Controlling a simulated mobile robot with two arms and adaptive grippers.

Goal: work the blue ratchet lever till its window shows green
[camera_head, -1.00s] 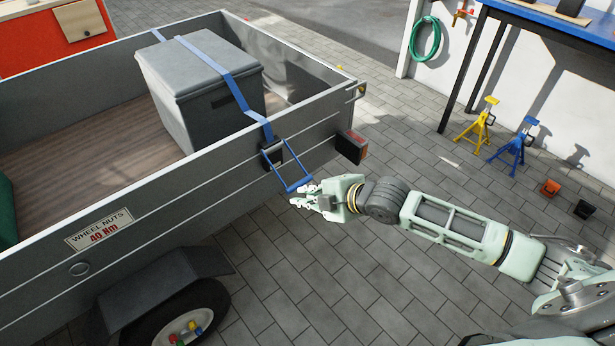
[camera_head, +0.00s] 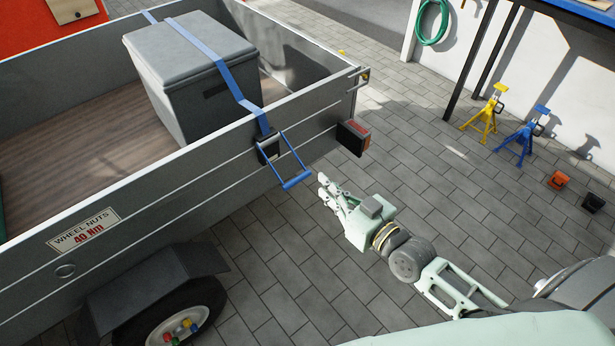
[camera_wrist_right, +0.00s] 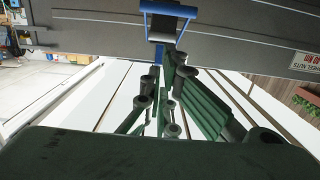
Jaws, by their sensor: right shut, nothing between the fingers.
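The blue ratchet lever (camera_head: 296,182) sticks out and down from the dark ratchet body (camera_head: 269,147) on the trailer's side wall. A blue strap (camera_head: 222,68) runs from it over the grey box (camera_head: 200,78). I cannot make out the window's colour. My right gripper (camera_head: 325,186) is shut and empty, just right of the lever's bar, with a small gap seen between them. In the right wrist view the lever (camera_wrist_right: 168,10) is at the top, beyond the shaded gripper fingers (camera_wrist_right: 165,72). My left gripper is not in view.
The grey trailer wall (camera_head: 180,185) carries a wheel-nuts label (camera_head: 83,229) and a tail light (camera_head: 353,137) right of the lever. A wheel (camera_head: 180,318) is below. Yellow (camera_head: 487,110) and blue (camera_head: 525,135) stands are on the right. The paving (camera_head: 430,175) between is clear.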

